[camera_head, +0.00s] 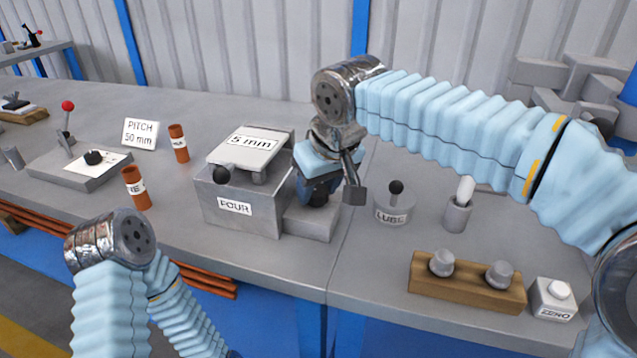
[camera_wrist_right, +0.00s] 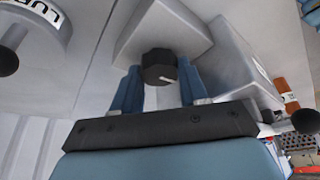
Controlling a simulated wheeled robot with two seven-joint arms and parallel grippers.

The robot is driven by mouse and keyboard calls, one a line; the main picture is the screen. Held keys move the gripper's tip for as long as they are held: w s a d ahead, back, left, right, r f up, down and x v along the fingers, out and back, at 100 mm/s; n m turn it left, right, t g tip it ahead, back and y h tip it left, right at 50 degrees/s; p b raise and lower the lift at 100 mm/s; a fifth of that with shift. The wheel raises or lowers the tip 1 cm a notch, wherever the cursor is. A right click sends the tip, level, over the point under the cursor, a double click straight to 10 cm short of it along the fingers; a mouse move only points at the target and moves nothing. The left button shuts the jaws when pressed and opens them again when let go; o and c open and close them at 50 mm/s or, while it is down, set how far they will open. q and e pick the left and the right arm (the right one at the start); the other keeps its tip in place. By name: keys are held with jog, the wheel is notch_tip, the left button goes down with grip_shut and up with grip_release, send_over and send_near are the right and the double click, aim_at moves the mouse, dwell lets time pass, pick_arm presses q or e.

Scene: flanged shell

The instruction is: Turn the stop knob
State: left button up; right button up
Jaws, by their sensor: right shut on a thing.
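A dark faceted knob (camera_wrist_right: 158,66) with a white pointer mark sits on the low grey step (camera_head: 310,222) at the right of the block labelled "FOUR" (camera_head: 250,213). I take it as the stop knob; no label for it is readable. My right gripper (camera_head: 318,190) reaches down over it. In the right wrist view its blue fingers (camera_wrist_right: 160,82) are on either side of the knob, shut on it. In the head view the gripper hides most of the knob (camera_head: 318,200). My left arm is at the lower left, and its gripper does not show.
A "5 mm" plate (camera_head: 245,149) and a black ball handle (camera_head: 222,174) are on the block. Right of it stand the "LUBE" pot (camera_head: 394,207), a cup with a white-topped piece (camera_head: 459,212) and a wooden block with two grey knobs (camera_head: 467,284). Orange tubes (camera_head: 179,144) stand left.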

jog(key=shift+m, duration=0.6)
jog(key=shift+h, duration=0.3)
jog(key=o, duration=1.1)
jog(key=shift+c, duration=0.2)
jog(key=p+v, duration=0.1)
jog(key=v, duration=1.2)
jog(key=shift+s+r, duration=0.3)
jog(key=shift+s, duration=0.05)
